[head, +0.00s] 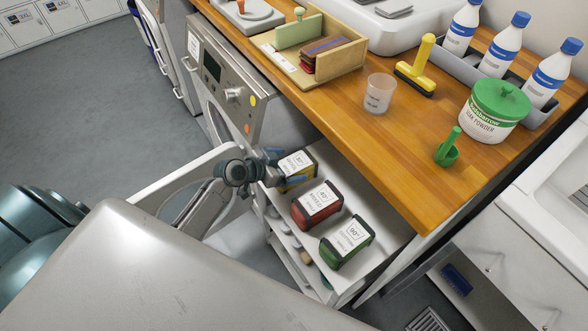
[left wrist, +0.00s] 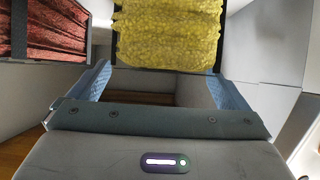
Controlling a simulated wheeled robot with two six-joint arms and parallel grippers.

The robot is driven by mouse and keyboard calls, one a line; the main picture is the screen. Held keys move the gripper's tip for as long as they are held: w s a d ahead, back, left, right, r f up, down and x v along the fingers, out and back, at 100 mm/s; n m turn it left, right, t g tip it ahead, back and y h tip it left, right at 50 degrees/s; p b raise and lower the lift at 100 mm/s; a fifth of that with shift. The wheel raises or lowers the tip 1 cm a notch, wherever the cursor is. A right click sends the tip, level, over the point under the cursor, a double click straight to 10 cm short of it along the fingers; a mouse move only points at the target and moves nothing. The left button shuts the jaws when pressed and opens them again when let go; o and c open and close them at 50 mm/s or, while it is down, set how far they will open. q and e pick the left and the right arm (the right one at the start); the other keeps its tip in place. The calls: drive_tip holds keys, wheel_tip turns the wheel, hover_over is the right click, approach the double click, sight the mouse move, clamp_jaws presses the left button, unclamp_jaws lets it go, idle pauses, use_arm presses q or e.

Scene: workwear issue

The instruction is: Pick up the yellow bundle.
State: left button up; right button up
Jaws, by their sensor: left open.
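The yellow bundle (head: 297,163), with a white label and dark ends, sits on the pulled-out white shelf (head: 372,238) below the wooden counter. It is the farthest of three bundles in a row. My left gripper (head: 276,167) is at its left side in the head view and hides part of it. In the left wrist view the bundle's bumpy yellow side (left wrist: 168,35) is just ahead of the open jaws (left wrist: 163,78), roughly centred between the blue fingers. I cannot tell whether the fingers touch it. My right gripper is not in view.
The red bundle (head: 317,205) stands close beside the yellow one, and the green bundle (head: 347,241) is nearer. The counter (head: 400,130) overhangs to the right. A washing machine (head: 235,95) and an open white door (head: 190,170) stand left of the shelf.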

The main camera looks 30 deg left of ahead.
sight(292, 164)
use_arm(q)
drive_tip(key=shift+x, duration=1.5)
drive_tip(key=c, duration=1.3)
drive_tip(key=shift+o, duration=0.2)
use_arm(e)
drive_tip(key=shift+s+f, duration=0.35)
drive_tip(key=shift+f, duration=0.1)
use_arm(q)
drive_tip(key=shift+r, duration=0.15)
drive_tip(key=shift+r, duration=0.65)
drive_tip(key=shift+s+a+r, duration=0.1)
drive_tip(key=shift+s+r, duration=0.05)
drive_tip(key=shift+r, duration=0.35)
drive_tip(key=shift+s+a+r, duration=0.1)
drive_tip(key=shift+r, duration=0.4)
drive_tip(key=s+a+b, duration=0.1)
drive_tip(key=s+a, duration=0.1)
drive_tip(key=s, duration=0.5)
drive_tip(key=s+a+r+b, duration=0.1)
drive_tip(key=s+a, duration=0.2)
drive_tip(key=s, duration=0.4)
drive_tip(key=shift+s+a+r, duration=0.2)
drive_tip(key=shift+s+r, duration=0.05)
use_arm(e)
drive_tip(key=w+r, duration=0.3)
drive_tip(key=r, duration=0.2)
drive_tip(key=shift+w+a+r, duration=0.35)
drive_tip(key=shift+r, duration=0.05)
